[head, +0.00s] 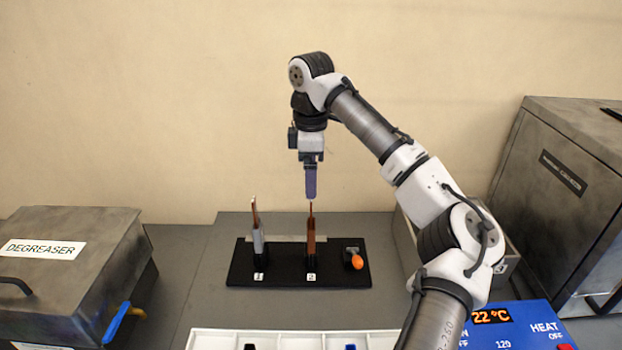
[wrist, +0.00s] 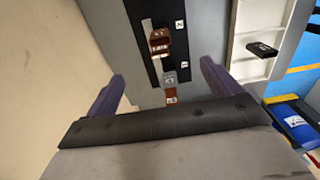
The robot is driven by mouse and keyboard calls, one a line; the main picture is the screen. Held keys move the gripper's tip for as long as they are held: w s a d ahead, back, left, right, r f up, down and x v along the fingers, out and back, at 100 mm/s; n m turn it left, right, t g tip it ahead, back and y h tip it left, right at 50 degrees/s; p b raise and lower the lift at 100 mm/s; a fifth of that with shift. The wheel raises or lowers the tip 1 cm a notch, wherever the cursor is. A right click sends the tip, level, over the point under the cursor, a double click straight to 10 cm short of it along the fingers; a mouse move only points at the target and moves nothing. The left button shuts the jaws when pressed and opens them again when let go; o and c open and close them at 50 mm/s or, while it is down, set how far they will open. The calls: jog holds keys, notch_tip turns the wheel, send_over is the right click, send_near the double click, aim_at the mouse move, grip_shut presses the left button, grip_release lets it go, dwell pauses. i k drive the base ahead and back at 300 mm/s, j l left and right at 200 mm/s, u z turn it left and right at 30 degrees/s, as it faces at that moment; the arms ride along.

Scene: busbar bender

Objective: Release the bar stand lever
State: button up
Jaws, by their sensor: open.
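The black bar stand (head: 340,277) sits on the grey bench. Its lever has an orange knob (head: 357,262) at the stand's right end; I cannot make the lever out in the wrist view. A copper bar (head: 311,240) stands upright at slot 2, and a greyish bar with a copper-coloured top (head: 257,236) stands at slot 1. My gripper (head: 311,197) points down above the copper bar, up and to the left of the lever. The wrist view shows its purple fingers spread apart and empty (wrist: 158,92), with the stand (wrist: 135,12) below them.
A degreaser box (head: 70,250) with a blue handle is at the left. A white divided tray (head: 300,342) lies in front of the stand. A blue heater panel (head: 510,322) and a large grey cabinet (head: 570,190) are at the right. Air around the gripper is clear.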

aim_at(356, 259)
jog(key=k, duration=1)
